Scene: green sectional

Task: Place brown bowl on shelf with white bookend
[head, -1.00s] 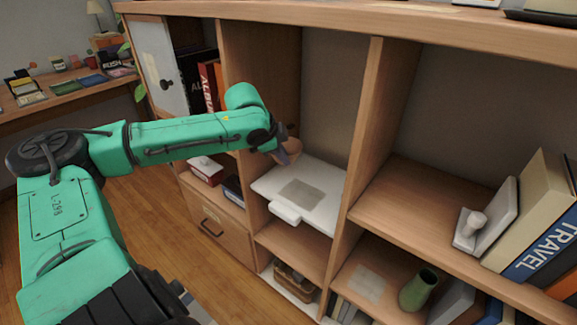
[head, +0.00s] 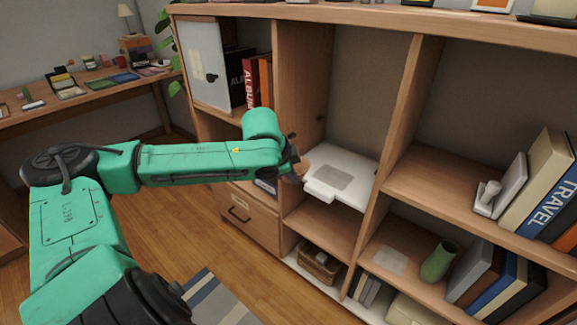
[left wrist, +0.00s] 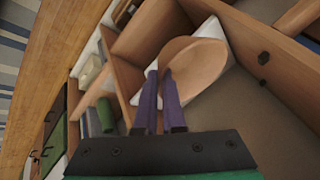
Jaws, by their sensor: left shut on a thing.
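My left gripper (left wrist: 160,92) is shut on the rim of the brown bowl (left wrist: 198,66), which looks tilted in the left wrist view. In the head view the bowl (head: 303,166) is mostly hidden behind the left gripper (head: 296,163). It is held in front of the middle bay, near the left divider. The white bookend (head: 487,199) stands on the right bay's upper shelf (head: 425,190), against upright books. Bare shelf lies to its left. My right gripper is not in view.
A white flat device (head: 345,170) lies on the middle bay's shelf, beside the bowl. An upright divider (head: 402,125) separates that bay from the bookend's shelf. Below are a green vase (head: 438,262), a basket (head: 318,264) and books. Open floor lies at the left.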

